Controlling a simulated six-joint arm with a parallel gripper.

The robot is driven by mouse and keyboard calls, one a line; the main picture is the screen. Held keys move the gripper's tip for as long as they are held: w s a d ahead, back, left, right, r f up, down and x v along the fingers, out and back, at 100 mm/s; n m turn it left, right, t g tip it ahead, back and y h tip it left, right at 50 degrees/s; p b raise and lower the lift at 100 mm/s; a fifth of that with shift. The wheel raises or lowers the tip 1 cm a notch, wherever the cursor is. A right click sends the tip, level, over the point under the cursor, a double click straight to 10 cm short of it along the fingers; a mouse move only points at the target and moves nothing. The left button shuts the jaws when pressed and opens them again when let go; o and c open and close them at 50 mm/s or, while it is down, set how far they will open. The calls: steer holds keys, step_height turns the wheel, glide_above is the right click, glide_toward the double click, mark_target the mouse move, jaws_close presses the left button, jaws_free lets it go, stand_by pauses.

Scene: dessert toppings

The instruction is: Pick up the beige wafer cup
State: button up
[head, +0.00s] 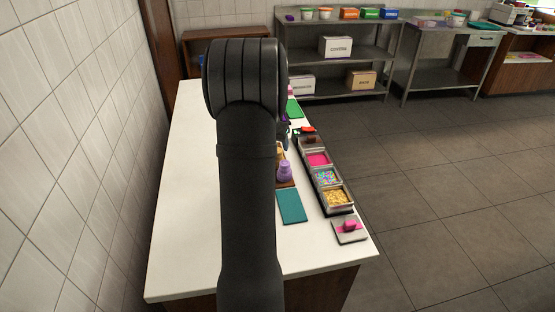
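I cannot make out the beige wafer cup for certain in the head view. A small tan shape (281,151) shows at the right edge of my arm, mostly covered by it, and I cannot tell whether it is the cup. My own dark arm runs up the middle of the view and hides much of the white counter (193,190). My gripper's fingers are hidden behind the arm, so I cannot see whether they hold anything.
A purple bottle-like thing (284,171) stands right of my arm, with a teal mat (292,206) nearer. A row of topping bins, including pink (318,159), multicoloured (326,177) and golden (337,197), lines the counter's right edge. The counter's left side is clear.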

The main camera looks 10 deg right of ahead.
steer(key=x, duration=0.5)
steer(key=shift+s+d+f, duration=0.1)
steer(key=shift+s, duration=0.1)
steer(key=shift+c, duration=0.4)
steer(key=c, duration=0.8)
